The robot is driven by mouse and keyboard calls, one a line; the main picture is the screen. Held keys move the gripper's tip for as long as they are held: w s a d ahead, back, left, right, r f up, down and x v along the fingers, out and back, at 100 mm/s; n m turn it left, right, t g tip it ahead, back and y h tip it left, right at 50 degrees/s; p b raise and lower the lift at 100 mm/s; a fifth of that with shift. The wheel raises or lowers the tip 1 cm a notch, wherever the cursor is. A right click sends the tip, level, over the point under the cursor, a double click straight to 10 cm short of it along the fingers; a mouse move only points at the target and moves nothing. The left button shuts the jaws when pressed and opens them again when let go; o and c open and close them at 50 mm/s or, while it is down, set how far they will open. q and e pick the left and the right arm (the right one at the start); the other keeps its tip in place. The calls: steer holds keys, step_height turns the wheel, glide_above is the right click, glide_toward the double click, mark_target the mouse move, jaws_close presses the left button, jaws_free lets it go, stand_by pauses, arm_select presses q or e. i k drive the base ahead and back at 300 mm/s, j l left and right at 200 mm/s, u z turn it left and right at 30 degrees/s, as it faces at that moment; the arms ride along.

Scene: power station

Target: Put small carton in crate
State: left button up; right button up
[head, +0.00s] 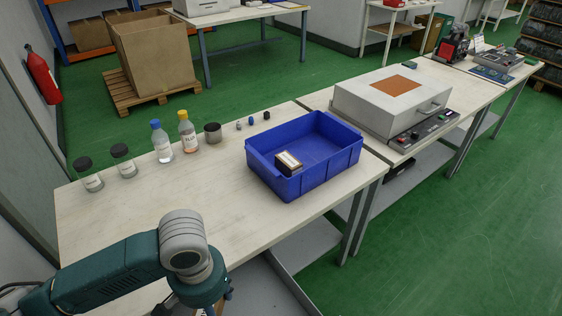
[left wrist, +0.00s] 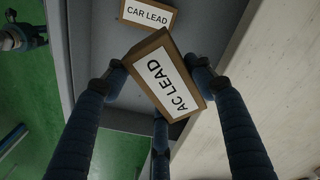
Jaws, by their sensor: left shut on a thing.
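My left gripper (left wrist: 158,76) is shut on a small brown carton (left wrist: 168,86) with a white label reading "AC LEAD". The carton is tilted between the fingers. In the head view my left arm reaches down at the table's front edge, and the gripper is mostly cut off by the frame bottom. The blue crate (head: 258,166) stands on the table at its right end. A small dark carton with a pale label (head: 288,162) is inside the crate, at its near left. My right gripper is not in view.
A second carton labelled "CAR LEAD" (left wrist: 148,14) lies on a grey surface beyond the held one. Jars, bottles and small items, including a blue-capped bottle (head: 162,142), line the table's back. A grey box-shaped device (head: 360,106) stands right of the crate. The table's front left is clear.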

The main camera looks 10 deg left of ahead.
mark_target(318, 155)
steer(key=i+l+u, duration=0.25)
steer(key=l+u, duration=0.3)
steer(key=i+l+u, duration=0.25)
steer(key=l, duration=0.25)
steer(key=k, duration=0.1)
